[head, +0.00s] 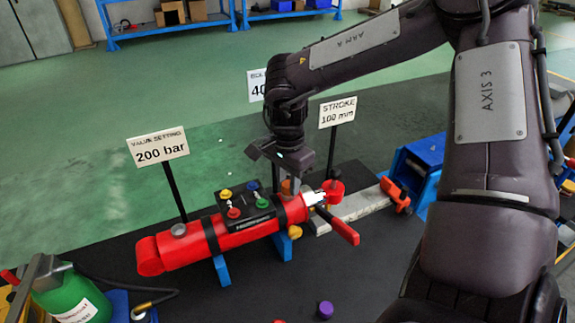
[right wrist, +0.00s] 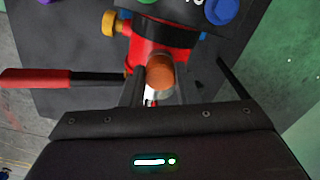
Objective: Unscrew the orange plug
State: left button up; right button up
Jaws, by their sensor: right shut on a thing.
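The orange plug (right wrist: 160,72) shows in the right wrist view as a round-topped orange-brown piece at the end of the red cylinder (right wrist: 160,50). My right gripper (right wrist: 155,92) is shut on it, one finger on each side. In the head view my right gripper (head: 290,186) points down at the right end of the red cylinder (head: 180,247), and its fingers mostly hide the plug. How far the plug is screwed in cannot be told. My left gripper is not in view.
A red-handled lever (head: 337,225) sticks out beside the gripper, with a yellow knob (head: 295,232) below it. A black block with coloured caps (head: 246,212) sits on the cylinder. Signs (head: 158,146) stand behind. A purple cap (head: 325,309) lies on the dark mat.

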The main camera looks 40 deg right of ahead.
jog(key=shift+w+r+n, duration=0.1)
jog(key=shift+n, duration=0.2)
jog(key=n, duration=0.2)
jog(key=shift+r+n, duration=0.1)
jog(key=shift+n, duration=0.2)
jog(key=shift+n+p, duration=0.3)
jog(key=shift+n, duration=0.9)
jog(key=o, duration=1.1)
jog(key=shift+c, duration=0.6)
jog(key=shift+f, duration=0.2)
